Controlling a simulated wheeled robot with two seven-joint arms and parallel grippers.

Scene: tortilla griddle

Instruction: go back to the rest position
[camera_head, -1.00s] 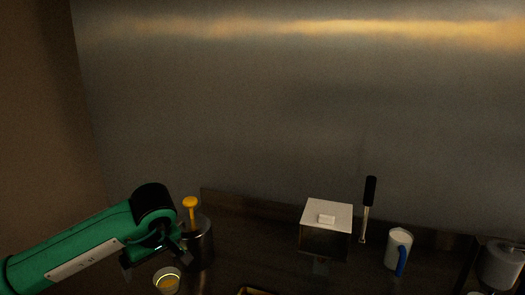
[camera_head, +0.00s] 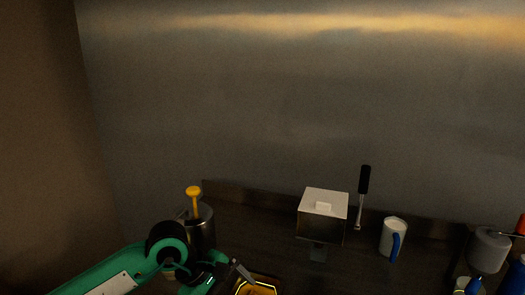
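My green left arm comes in from the lower left, and its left gripper (camera_head: 234,274) is low in the head view, beside a yellow-rimmed tray (camera_head: 268,281). A dark finger points toward the tray. Whether the fingers are apart or closed is too dark to tell, and I see nothing held. My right gripper is not in view.
A metal pot with a yellow-knobbed handle (camera_head: 194,192) stands behind my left arm. A white-topped box (camera_head: 325,203), a black-handled utensil (camera_head: 364,180), a white mug (camera_head: 393,237) and a grey pot (camera_head: 489,250) stand along the back wall.

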